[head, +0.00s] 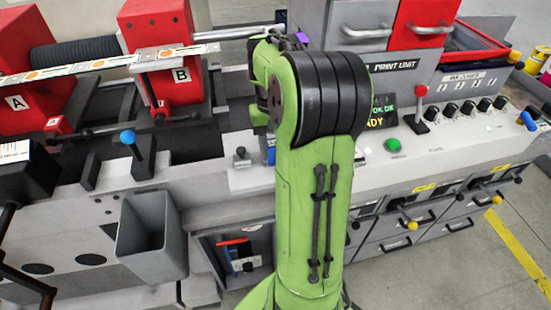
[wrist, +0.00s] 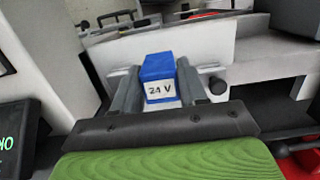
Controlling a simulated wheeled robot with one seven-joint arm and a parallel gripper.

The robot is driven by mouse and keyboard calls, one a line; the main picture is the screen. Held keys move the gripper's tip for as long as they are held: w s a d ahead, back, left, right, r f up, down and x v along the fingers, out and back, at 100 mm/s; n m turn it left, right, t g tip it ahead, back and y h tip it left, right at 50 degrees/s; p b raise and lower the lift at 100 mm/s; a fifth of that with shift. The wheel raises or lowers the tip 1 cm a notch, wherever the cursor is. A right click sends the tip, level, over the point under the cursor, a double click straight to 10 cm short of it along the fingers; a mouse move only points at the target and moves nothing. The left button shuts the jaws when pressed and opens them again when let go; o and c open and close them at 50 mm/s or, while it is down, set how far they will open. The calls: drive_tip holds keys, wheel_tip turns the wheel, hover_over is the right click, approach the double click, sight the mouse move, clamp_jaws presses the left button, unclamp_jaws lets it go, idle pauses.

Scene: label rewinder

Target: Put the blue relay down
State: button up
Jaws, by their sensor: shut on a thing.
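The blue relay (wrist: 158,66) is a small blue block with a white "24 V" label facing the wrist camera. My gripper (wrist: 157,80) is shut on it, one grey finger on each side, in the wrist view. A pale surface lies behind and around the relay. I cannot tell whether the relay touches it. In the head view my green arm hides the gripper. A small blue patch (head: 271,155) shows at the arm's left edge over the console and may be the relay.
The pale console (head: 245,180) carries a green button (head: 393,145), a red-knobbed lever (head: 421,105) and several black knobs. Left of my arm are a blue-knobbed lever (head: 128,137), a grey bin (head: 150,235) and an open compartment (head: 205,245). Drawers (head: 390,243) lie below right.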

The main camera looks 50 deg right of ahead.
sight(273, 159)
drive_tip(key=shift+w+f+b, duration=0.1)
drive_tip(key=shift+f+b, duration=0.55)
drive_tip(key=shift+f, duration=1.75)
drive_tip(key=o, duration=1.2)
